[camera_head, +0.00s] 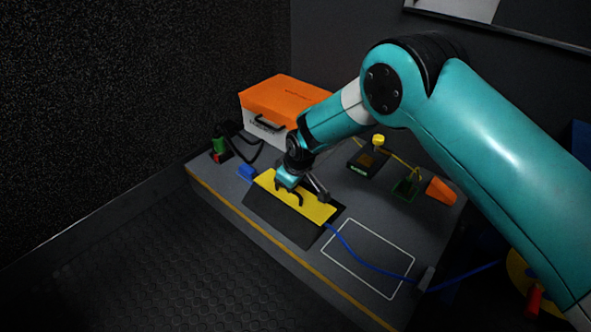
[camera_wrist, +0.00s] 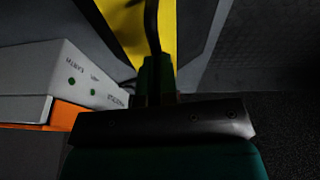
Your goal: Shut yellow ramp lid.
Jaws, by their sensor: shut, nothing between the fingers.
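The yellow ramp lid (camera_head: 312,207) lies over the dark ramp (camera_head: 272,216) on the grey worktop, and I cannot tell whether it is fully flat. It also shows as a yellow strip at the top of the wrist view (camera_wrist: 127,22). My gripper (camera_head: 300,201) is over the lid's left-middle part, with its dark fingers shut and nothing between them. The fingers look close to or touching the lid; the contact is unclear. In the wrist view my gripper (camera_wrist: 153,60) hides part of the lid. A blue cable (camera_head: 352,252) runs from the ramp's right end.
An orange-lidded white case (camera_head: 283,95) stands behind the ramp. A black box with a yellow knob (camera_head: 367,160), a green item (camera_head: 404,187) and an orange wedge (camera_head: 441,192) stand at the back right. A white-outlined rectangle (camera_head: 385,239) is clear except for the cable.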

